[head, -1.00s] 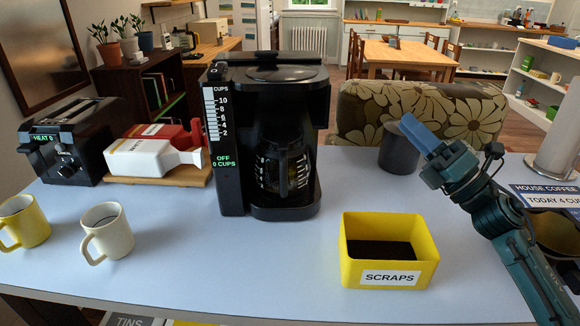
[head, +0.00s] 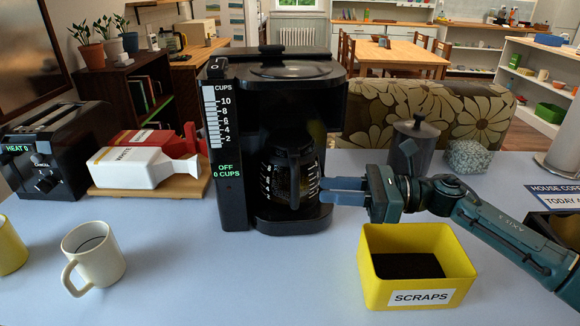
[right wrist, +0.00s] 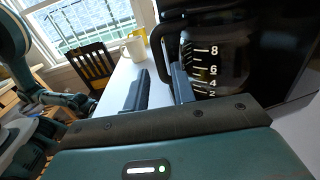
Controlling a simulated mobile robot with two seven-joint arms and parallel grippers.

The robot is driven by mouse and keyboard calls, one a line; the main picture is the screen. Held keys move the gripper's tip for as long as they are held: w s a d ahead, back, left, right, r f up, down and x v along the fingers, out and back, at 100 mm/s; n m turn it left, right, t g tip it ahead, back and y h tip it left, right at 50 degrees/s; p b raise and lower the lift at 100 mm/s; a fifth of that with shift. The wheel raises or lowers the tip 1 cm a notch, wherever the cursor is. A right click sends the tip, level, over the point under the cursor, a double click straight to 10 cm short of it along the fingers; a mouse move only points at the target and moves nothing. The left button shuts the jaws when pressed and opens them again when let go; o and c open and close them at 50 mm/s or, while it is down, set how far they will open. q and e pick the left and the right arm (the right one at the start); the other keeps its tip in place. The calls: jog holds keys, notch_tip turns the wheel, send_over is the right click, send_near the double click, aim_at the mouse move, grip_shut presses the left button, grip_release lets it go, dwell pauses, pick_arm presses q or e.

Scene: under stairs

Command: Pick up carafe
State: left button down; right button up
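The carafe (head: 290,176) is glass with a black handle and white level marks, and it sits in the black coffee maker (head: 232,205). In the right wrist view the carafe (right wrist: 222,58) is close, at the upper right. My right gripper (head: 335,191) is at the carafe's right side in the head view, with its fingers pointing left. In the right wrist view my right gripper (right wrist: 158,88) has its fingers apart, with the black handle just ahead of them. I cannot tell whether a finger touches the carafe. My left gripper is not in view.
A yellow scraps bin (head: 418,266) stands just below my right arm. A grey lidded canister (head: 413,145) and a speckled block (head: 468,156) are behind it. A cream mug (head: 96,254), a toaster (head: 58,150) and a board with cartons (head: 150,188) are on the left.

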jog(key=a+p, duration=0.2)
jog(key=a, duration=0.7)
jog(key=shift+w+r+p, duration=0.25)
jog(key=shift+p, duration=0.1)
grip_shut()
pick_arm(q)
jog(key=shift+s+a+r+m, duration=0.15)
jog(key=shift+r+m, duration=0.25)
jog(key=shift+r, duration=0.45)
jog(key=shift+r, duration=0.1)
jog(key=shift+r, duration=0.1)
pick_arm(e)
jog(key=shift+r, duration=0.1)
